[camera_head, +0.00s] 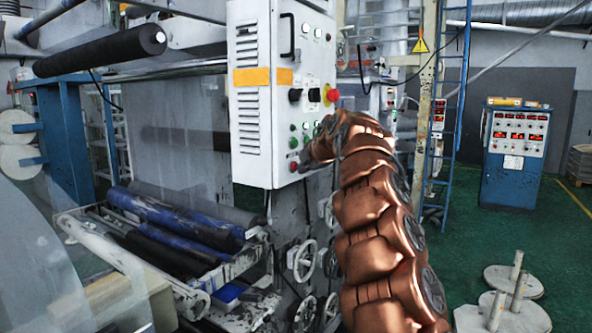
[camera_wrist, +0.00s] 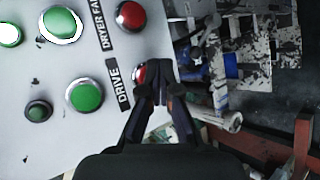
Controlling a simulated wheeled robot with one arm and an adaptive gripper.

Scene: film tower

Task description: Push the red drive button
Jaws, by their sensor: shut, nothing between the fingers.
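The red drive button (camera_wrist: 139,73) is beside the black DRIVE label (camera_wrist: 118,88) on a pale panel in the wrist view. Its right edge is partly covered by my fingers. My gripper (camera_wrist: 162,68) is shut and empty, its tips overlapping the right edge of the button; I cannot tell whether they touch it. In the head view a red button (camera_head: 293,167) sits low on the white control box (camera_head: 255,140), with my gripper (camera_head: 305,159) just right of it. A green button (camera_wrist: 85,95) is left of the DRIVE label.
Another red button (camera_wrist: 131,16) and a lit green button (camera_wrist: 62,24) flank the DRYER FAN label. A large red knob (camera_head: 331,94) is higher on the box. Handwheels (camera_head: 305,260) and rollers (camera_head: 175,220) are below.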

